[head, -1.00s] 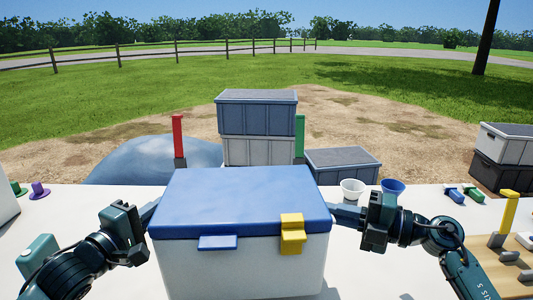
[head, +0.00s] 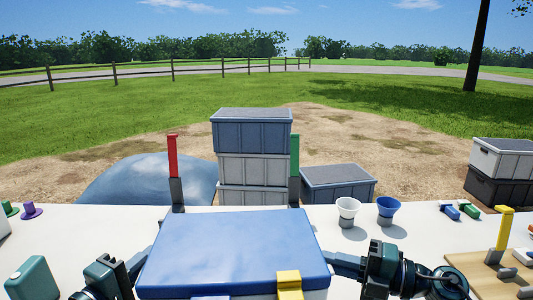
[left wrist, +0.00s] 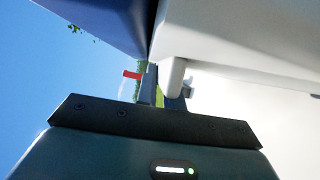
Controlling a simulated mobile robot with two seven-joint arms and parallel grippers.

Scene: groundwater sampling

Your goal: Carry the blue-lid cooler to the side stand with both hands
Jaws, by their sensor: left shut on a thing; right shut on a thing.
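The cooler (head: 235,245) has a blue lid, a white body and a yellow latch (head: 289,282) at its front. It is at the bottom middle of the head view, its lower part cut off. My left gripper (head: 143,262) is shut at its left side and my right gripper (head: 338,262) is shut at its right side. The left wrist view shows the underside of the blue lid (left wrist: 105,18), the white body (left wrist: 245,35) and my left fingers (left wrist: 150,85) near a white handle-like part (left wrist: 173,72). I cannot tell whether the cooler touches the table. I cannot identify the side stand.
On the white table (head: 400,225), a white cup (head: 347,207), a blue cup (head: 387,206) and a wooden board (head: 480,268) are right of the cooler. A teal container (head: 32,280) is at left. Stacked crates (head: 252,150) stand beyond the table between red and green posts.

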